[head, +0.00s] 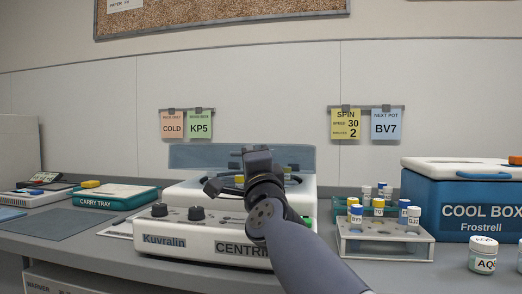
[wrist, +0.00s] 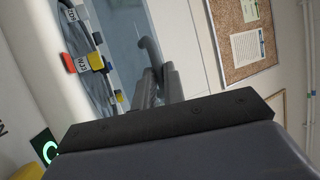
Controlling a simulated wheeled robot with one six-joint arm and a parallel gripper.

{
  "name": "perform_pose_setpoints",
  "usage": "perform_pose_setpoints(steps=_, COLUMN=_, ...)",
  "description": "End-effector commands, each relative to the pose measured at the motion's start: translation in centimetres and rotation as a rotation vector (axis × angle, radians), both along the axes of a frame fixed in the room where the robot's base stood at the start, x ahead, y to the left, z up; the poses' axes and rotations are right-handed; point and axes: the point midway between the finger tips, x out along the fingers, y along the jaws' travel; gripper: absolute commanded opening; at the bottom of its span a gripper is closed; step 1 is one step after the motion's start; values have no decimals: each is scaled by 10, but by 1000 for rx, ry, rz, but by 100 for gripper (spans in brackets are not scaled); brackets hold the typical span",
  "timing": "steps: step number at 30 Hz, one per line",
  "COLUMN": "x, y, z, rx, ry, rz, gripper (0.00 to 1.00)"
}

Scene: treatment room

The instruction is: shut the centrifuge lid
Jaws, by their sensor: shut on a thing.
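The centrifuge (head: 185,243), a white machine marked Kuvralin, stands on the bench at the middle of the head view. Its blue-grey see-through lid (head: 200,157) stands raised at the back. The lid (wrist: 122,28) also shows in the wrist view, with a curved grey handle (wrist: 149,50). My gripper (head: 257,160) is in front of the lid, and my arm hides part of the machine's front and bowl. In the wrist view my gripper (wrist: 158,84) is shut on the handle. Tubes with a red cap (wrist: 69,62) and a yellow cap (wrist: 95,61) sit in the open bowl.
A rack (head: 385,244) with several capped vials stands right of the centrifuge, near a blue cool box (head: 460,205) and a jar (head: 483,256). A green carry tray (head: 115,195) lies left. A dark knob (head: 196,213) sits on the front panel. The wall behind carries note cards.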

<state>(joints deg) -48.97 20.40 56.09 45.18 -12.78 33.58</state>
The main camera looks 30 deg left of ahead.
Motion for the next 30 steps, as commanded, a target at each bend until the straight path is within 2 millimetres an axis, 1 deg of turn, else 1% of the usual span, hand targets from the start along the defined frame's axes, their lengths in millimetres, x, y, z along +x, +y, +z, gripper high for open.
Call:
perform_pose_setpoints(steps=1, x=8, y=2, z=-13, rx=-11, ry=17, rz=-6, gripper=0)
perform_pose_setpoints(steps=11, x=8, y=2, z=-13, rx=-10, ry=18, rz=-6, gripper=0)
perform_pose_setpoints(steps=12, x=8, y=2, z=-13, rx=-10, ry=19, rz=-7, gripper=14)
perform_pose_setpoints(steps=14, x=8, y=2, z=-13, rx=-11, ry=18, rz=-7, gripper=19)
perform_pose_setpoints(steps=20, x=8, y=2, z=-13, rx=-12, ry=16, rz=-7, gripper=20)
perform_pose_setpoints(steps=25, x=0, y=-4, z=-17, rx=-11, ry=16, rz=-7, gripper=20)
perform_pose_setpoints(steps=30, x=-22, y=-21, z=-22, rx=-5, ry=9, rz=-6, gripper=20)
